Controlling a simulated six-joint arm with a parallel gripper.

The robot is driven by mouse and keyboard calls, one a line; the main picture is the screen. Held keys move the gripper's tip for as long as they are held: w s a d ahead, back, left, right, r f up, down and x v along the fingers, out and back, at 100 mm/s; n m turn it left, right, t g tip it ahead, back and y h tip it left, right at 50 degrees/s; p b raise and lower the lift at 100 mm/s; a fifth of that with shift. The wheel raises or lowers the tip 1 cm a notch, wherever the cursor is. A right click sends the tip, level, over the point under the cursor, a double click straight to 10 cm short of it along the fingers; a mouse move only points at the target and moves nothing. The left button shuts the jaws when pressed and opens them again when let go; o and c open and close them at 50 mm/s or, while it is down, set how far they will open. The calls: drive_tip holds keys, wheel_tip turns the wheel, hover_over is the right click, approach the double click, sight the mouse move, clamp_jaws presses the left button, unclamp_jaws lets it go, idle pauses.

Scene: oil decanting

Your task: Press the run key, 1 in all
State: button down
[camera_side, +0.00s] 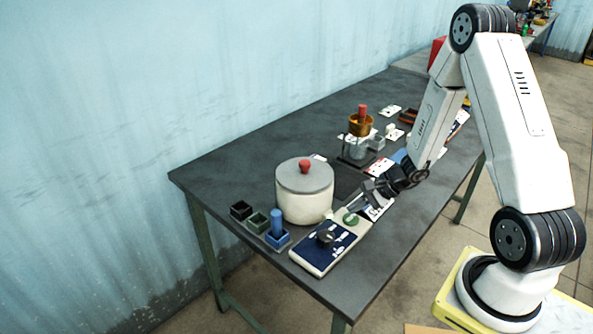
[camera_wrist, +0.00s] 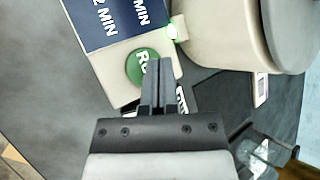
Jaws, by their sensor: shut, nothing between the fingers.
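The green round run key (camera_side: 350,218) sits at the far end of a blue and cream control panel (camera_side: 318,262), next to a cream pot. In the wrist view the run key (camera_wrist: 137,66) carries white letters, partly hidden by my fingers. My gripper (camera_side: 354,204) is shut and empty, its fingertips at the key. In the wrist view the fingertips of my gripper (camera_wrist: 157,64) overlap the key's right part. I cannot tell whether they touch it. A small green light (camera_wrist: 172,31) glows beside the panel's edge.
The cream pot (camera_side: 303,207) with grey lid and red knob stands close to the panel. Small trays, one with a blue peg (camera_side: 277,222), stand left. A glass vessel with an amber funnel (camera_side: 360,126) stands further back.

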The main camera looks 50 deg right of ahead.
sight(354, 217)
drive_tip(key=shift+r, duration=0.1)
drive_tip(key=shift+r, duration=2.4)
drive_tip(key=shift+s+a+r+n+g, duration=0.1)
drive_tip(key=shift+a+n+g, duration=0.1)
drive_tip(key=shift+a, duration=0.15)
drive_tip(key=shift+s+a+n+g, duration=0.1)
drive_tip(key=shift+a+n, duration=0.1)
drive_tip(key=shift+a, duration=0.1)
drive_tip(key=s+a+r+n+g+h, duration=0.1)
drive_tip(key=s+a+r+n+h, duration=0.2)
drive_tip(key=n, duration=0.6)
drive_tip(key=s+a+r+n+g+h, duration=0.2)
drive_tip(key=s+a+r+n+h, duration=0.1)
drive_tip(key=a+n, duration=0.5)
drive_tip(key=shift+s+r+n+g, duration=0.2)
drive_tip(key=shift+r+n+g, duration=0.1)
drive_tip(key=shift+n, duration=0.1)
